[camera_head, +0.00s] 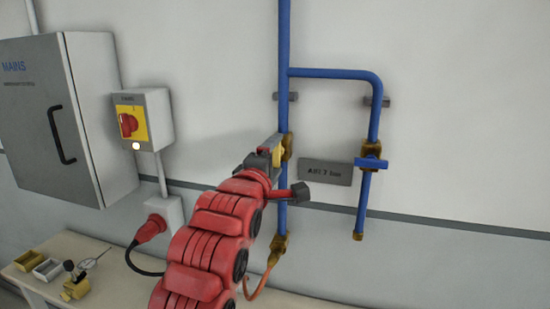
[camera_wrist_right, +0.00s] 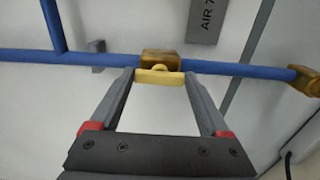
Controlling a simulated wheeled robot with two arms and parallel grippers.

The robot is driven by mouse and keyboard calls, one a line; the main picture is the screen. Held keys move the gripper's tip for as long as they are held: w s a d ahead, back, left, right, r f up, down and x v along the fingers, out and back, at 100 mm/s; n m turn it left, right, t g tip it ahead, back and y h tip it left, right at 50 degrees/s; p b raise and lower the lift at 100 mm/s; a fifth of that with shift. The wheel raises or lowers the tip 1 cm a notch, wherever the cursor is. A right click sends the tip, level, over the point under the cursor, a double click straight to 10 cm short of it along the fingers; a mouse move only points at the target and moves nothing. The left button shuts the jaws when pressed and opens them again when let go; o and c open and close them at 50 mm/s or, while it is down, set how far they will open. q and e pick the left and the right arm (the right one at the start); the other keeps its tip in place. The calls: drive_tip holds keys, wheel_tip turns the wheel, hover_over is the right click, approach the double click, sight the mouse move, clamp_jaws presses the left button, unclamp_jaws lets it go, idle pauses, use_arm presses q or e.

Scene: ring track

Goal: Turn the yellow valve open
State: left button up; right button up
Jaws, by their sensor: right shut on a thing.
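The yellow valve handle (camera_head: 278,156) sits in front of a brass valve body (camera_head: 288,146) on the vertical blue pipe. In the right wrist view, the yellow handle (camera_wrist_right: 160,77) spans between the two fingertips, in front of the brass body (camera_wrist_right: 160,59), and looks roughly in line with the blue pipe. My right gripper (camera_head: 271,147) is shut on the handle; its grey fingers also show in the wrist view (camera_wrist_right: 161,75). In the head view, my gripper and red arm partly hide the handle. My left gripper is out of view.
A blue-handled valve (camera_head: 371,163) is on the pipe branch to the right. A grey sign (camera_head: 325,171) hangs between the pipes. At left are a grey MAINS cabinet (camera_head: 95,120) and a red rotary switch (camera_head: 128,124). A bench (camera_head: 115,281) with small parts stands below.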

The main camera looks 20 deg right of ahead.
drive_tip(key=o, duration=1.2)
drive_tip(key=b+v, duration=0.5)
drive_tip(key=v, duration=1.2)
drive_tip(key=shift+s+a, duration=0.15)
